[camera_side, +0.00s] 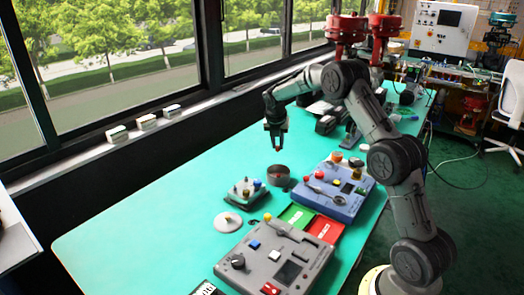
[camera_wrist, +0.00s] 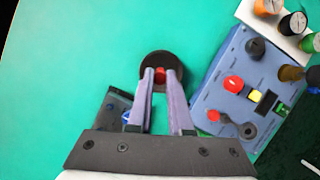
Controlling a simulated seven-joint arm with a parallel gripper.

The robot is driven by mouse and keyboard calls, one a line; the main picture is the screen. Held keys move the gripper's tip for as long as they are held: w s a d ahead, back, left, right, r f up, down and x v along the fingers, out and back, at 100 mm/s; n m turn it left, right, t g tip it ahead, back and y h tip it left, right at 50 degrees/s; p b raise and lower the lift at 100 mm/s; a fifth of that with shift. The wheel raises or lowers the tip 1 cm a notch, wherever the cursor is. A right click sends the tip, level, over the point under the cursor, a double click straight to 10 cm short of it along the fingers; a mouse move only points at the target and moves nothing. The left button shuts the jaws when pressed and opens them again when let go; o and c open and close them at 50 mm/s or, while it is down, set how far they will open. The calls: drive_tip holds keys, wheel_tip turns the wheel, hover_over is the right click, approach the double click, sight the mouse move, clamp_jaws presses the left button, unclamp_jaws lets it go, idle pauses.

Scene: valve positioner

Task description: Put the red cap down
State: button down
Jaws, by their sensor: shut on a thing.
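In the wrist view, the red cap (camera_wrist: 160,74) is between the two fingertips of my gripper (camera_wrist: 160,78), which is shut on it. Behind the cap is a dark round cup (camera_wrist: 152,58), with its rim showing around the fingertips. In the side view, my gripper (camera_side: 277,140) points down and hangs above the table, over or near the dark round cup (camera_side: 279,178). The cap is too small to make out there. How far the cap is above the cup cannot be told.
A blue panel (camera_side: 335,208) with knobs stands right of the cup. A small grey box (camera_side: 240,194) with knobs stands to its left. A grey panel (camera_side: 268,278), a green and red tray (camera_side: 324,229) and a white disc (camera_side: 228,222) are nearer. Bare table lies left.

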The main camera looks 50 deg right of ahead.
drive_tip(key=shift+s+d, duration=0.15)
drive_tip(key=shift+d, duration=0.15)
drive_tip(key=shift+f, duration=4.85)
drive_tip(key=c, duration=0.8)
unclamp_jaws()
drive_tip(key=shift+o, duration=0.2)
drive_tip(key=shift+r, duration=3.55)
